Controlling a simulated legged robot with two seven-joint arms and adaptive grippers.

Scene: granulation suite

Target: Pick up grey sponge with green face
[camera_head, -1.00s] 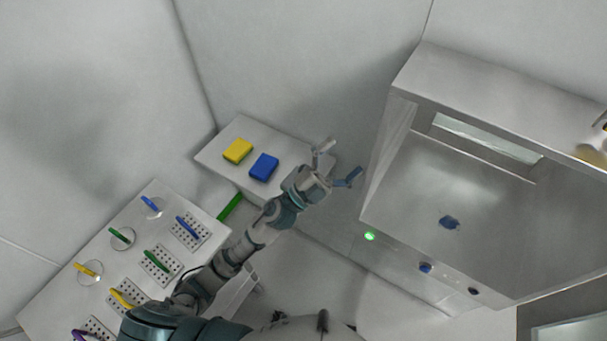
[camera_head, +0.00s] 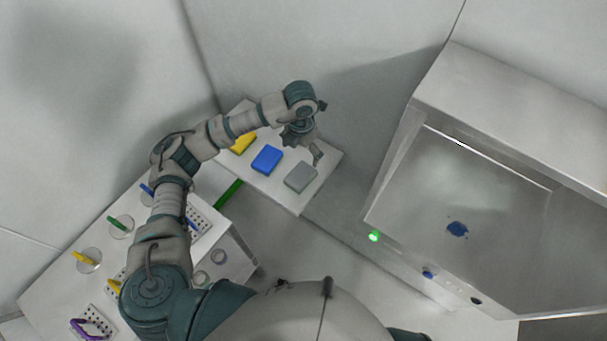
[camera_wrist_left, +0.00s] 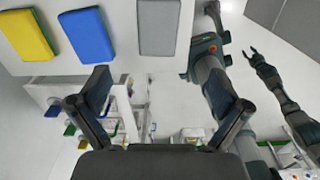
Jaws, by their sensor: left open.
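The grey sponge (camera_head: 300,177) lies on the white side table, rightmost in a row of three blocks. It also shows at the top of the left wrist view (camera_wrist_left: 158,27), grey face towards the camera; I cannot make out a green face. My left gripper (camera_head: 308,150) is over the table just behind the grey sponge, pointing down, and partly hidden by its own wrist. In the left wrist view its fingers (camera_wrist_left: 166,103) are spread with nothing between them, and the sponge is beyond the tips. My right gripper (camera_wrist_left: 251,56) shows small there, fingers apart and empty.
A blue sponge (camera_head: 266,159) lies left of the grey one, and a yellow sponge (camera_head: 242,144) is farther left, partly behind my arm. A bench (camera_head: 50,290) with racks and coloured pieces stands at left. A metal hood (camera_head: 500,110) stands at right.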

